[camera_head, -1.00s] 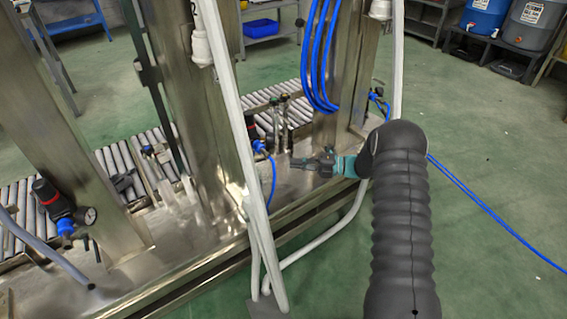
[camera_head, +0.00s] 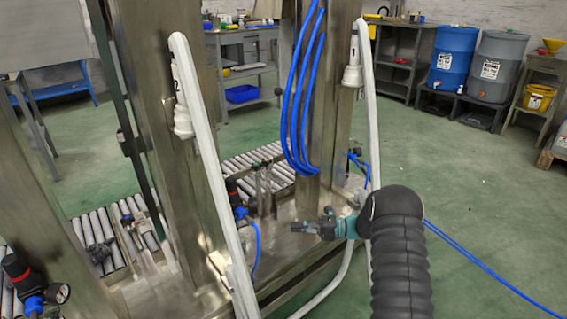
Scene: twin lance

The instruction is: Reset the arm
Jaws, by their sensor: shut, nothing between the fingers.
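My arm, in a dark ribbed sleeve (camera_head: 400,255), reaches up from the bottom right of the view. My gripper (camera_head: 298,227), dark with a teal section behind it, points left at its end. The gripper is small in the picture, and its fingers look closed with nothing between them. It appears in front of the steel machine's base plate (camera_head: 285,252). I cannot tell how far the fingers are from the metal.
A white lance (camera_head: 208,150) and a second white lance (camera_head: 372,130) hang on steel posts. Blue hoses (camera_head: 300,100) hang between them. A roller conveyor (camera_head: 95,232) lies behind. A blue barrel (camera_head: 452,58) and a grey barrel (camera_head: 497,66) stand far right. Green floor (camera_head: 490,190) is open at right.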

